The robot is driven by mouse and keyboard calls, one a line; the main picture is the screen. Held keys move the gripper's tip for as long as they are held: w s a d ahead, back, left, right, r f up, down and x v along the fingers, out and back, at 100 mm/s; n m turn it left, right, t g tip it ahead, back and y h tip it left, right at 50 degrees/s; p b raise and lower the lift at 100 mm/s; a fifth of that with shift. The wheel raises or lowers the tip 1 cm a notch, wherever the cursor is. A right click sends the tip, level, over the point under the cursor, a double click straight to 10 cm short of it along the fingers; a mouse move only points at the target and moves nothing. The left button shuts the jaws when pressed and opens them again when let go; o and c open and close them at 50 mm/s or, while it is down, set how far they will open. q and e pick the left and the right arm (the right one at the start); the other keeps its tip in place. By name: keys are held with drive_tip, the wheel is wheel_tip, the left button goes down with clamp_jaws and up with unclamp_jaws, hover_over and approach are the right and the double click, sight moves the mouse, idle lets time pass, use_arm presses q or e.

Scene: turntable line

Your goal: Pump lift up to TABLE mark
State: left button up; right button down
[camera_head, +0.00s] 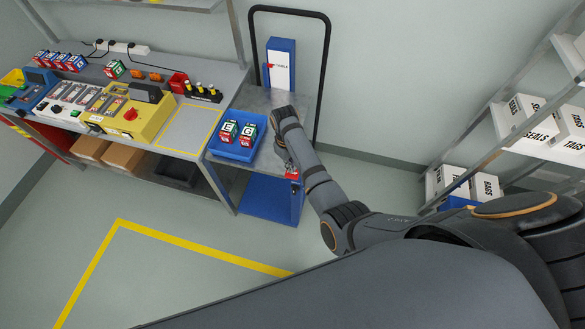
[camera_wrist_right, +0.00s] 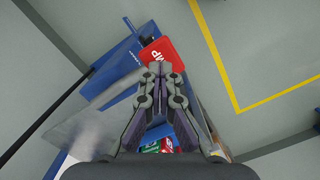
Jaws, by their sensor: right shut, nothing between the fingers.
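The lift is a blue cart (camera_head: 270,197) with a grey platform (camera_head: 262,100) and a black push handle (camera_head: 327,60). Its blue post with a white scale plate (camera_head: 281,72) reads TABLE, with a small red marker at the left of the word; exact alignment is too small to tell. A red pump part (camera_head: 292,174) is at the cart's near right edge; its lettering ends in "MP" in the right wrist view (camera_wrist_right: 163,53). My right gripper (camera_head: 284,162) is shut and empty, its fingertips just beside the red part; contact is unclear. My left gripper is out of view.
A blue tray (camera_head: 232,154) with blocks E and G sits on the platform. The workbench (camera_head: 186,149) with a yellow-outlined area adjoins the cart on the left. Shelves with white boxes (camera_head: 518,108) stand at the right. Floor in front is clear, with yellow tape (camera_head: 205,247).

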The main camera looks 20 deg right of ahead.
drive_tip(key=shift+f, duration=0.3)
drive_tip(key=w, duration=0.2)
drive_tip(key=w+a+r, duration=0.1)
idle(0.3)
drive_tip(key=shift+r, duration=0.1)
wheel_tip(320, 180, up, 12)
drive_tip(key=w, duration=0.1)
drive_tip(key=shift+a, duration=0.3)
idle(0.7)
